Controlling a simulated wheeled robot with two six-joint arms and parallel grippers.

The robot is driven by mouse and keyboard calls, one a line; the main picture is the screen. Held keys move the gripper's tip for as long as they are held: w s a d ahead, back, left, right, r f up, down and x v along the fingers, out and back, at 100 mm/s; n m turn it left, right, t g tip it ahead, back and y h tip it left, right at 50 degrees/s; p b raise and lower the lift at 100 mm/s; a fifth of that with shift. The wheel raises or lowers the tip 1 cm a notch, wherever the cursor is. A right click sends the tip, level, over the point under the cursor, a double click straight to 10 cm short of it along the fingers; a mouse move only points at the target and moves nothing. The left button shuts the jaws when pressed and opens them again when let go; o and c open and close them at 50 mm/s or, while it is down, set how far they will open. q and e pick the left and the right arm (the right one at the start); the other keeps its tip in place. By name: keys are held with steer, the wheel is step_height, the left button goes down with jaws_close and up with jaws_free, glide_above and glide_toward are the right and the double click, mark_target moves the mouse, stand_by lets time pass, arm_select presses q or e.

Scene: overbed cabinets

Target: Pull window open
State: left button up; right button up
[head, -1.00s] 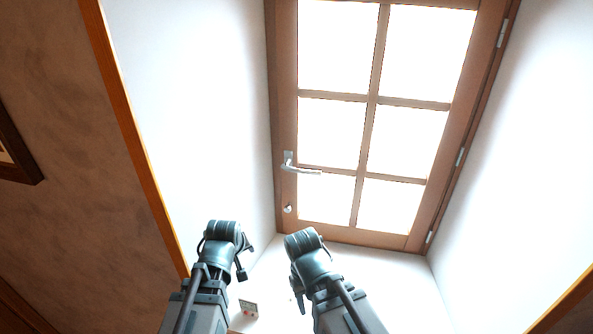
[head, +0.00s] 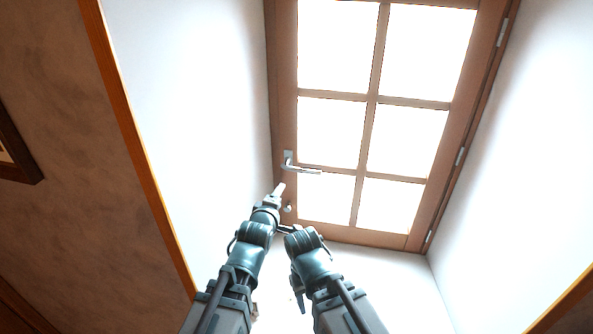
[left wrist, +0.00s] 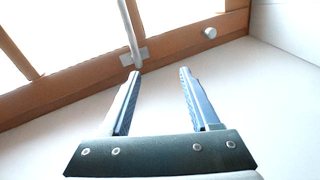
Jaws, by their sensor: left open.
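The window (head: 370,98) is a wooden frame with several bright panes, and it stands shut in its recess. Its metal lever handle (head: 303,168) is on the left stile and points right. In the left wrist view the handle (left wrist: 133,35) is beyond the left fingertip, with its plate near that tip. My left gripper (head: 279,190) is raised just below the handle in the head view. In the left wrist view the left gripper (left wrist: 159,72) is open, with nothing between its fingers. My right arm shows at the bottom centre, but its gripper fingers cannot be made out.
A small round knob (head: 287,208) sits on the stile below the handle, and it also shows in the left wrist view (left wrist: 209,32). White recess walls flank the window. Hinges (head: 460,157) run along the right side. A picture frame (head: 15,150) hangs at far left.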

mark_target(296, 170)
arm_select(q)
steer(key=shift+n+t+h, duration=0.4)
steer(key=shift+n+t, duration=0.3)
steer(key=w+d+b, duration=0.1)
steer(key=w+d, duration=0.1)
steer(key=w, duration=0.2)
steer(key=w+d, duration=0.2)
steer(key=w, duration=0.2)
steer(key=w+d+b, duration=0.1)
steer(key=w, duration=0.3)
steer(key=shift+w+d+r+b, duration=0.2)
steer(key=shift+w+d+b, duration=0.1)
steer(key=shift+w+d, duration=0.1)
